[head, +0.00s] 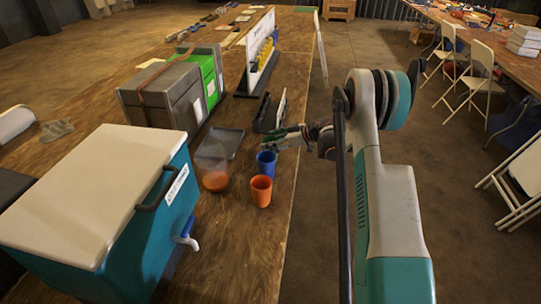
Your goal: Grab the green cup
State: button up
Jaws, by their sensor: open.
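I cannot make out a clear green cup. A blue cup (266,163) stands upright on the wooden table, and an orange cup (261,190) stands just in front of it. My gripper (276,143) is open above the table's right edge, just beyond the blue cup in the picture. A small dark-green patch shows at my gripper's fingers; I cannot tell whether it is a cup or part of my gripper.
A clear container with orange contents (215,181) stands left of the cups. A teal cooler (166,217) with a white lid fills the near left. A dark tray (223,142), grey boxes (165,97) and a black stand (268,113) lie farther back.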

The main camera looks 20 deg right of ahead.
jog(key=shift+w+a+f, duration=0.2)
jog(key=shift+w+a, duration=0.1)
jog(key=c, duration=0.8)
jog(key=shift+o, duration=0.2)
jog(key=shift+r, duration=0.15)
